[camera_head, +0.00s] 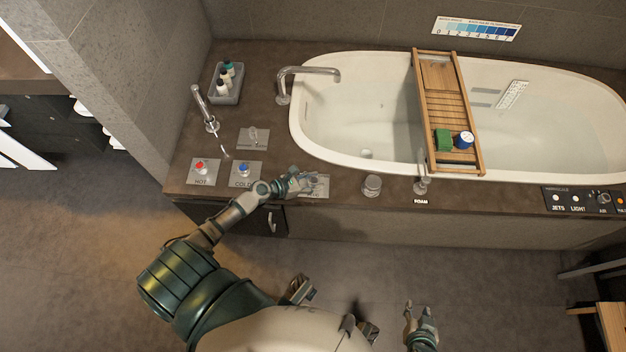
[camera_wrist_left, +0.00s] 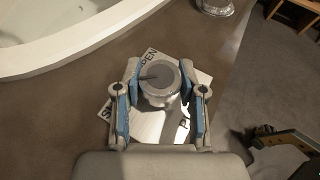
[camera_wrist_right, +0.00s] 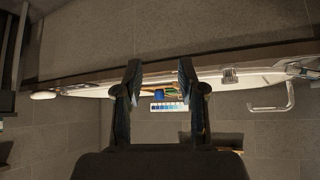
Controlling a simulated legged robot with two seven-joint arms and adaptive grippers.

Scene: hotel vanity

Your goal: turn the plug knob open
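The plug knob (camera_wrist_left: 160,80) is a round grey metal knob with a dark pointer line towards the left. It stands on a light label plate (camera_wrist_left: 163,126) with partly covered lettering, including "PEN" above the knob. My left gripper (camera_wrist_left: 160,68) is open, with one blue-padded finger on each side of the knob. Contact with the knob is not clear. In the head view my left gripper (camera_head: 300,182) covers most of the knob at the counter's front edge. My right gripper (camera_head: 420,322) is open and empty, low and away from the counter; its fingers (camera_wrist_right: 160,68) show apart.
Hot (camera_head: 200,167) and cold (camera_head: 244,169) knobs sit left of my left gripper. A metal knob (camera_head: 372,186) and a foam spout (camera_head: 421,186) stand to the right. The bathtub (camera_head: 345,165) with a wooden tray (camera_head: 434,110) lies behind.

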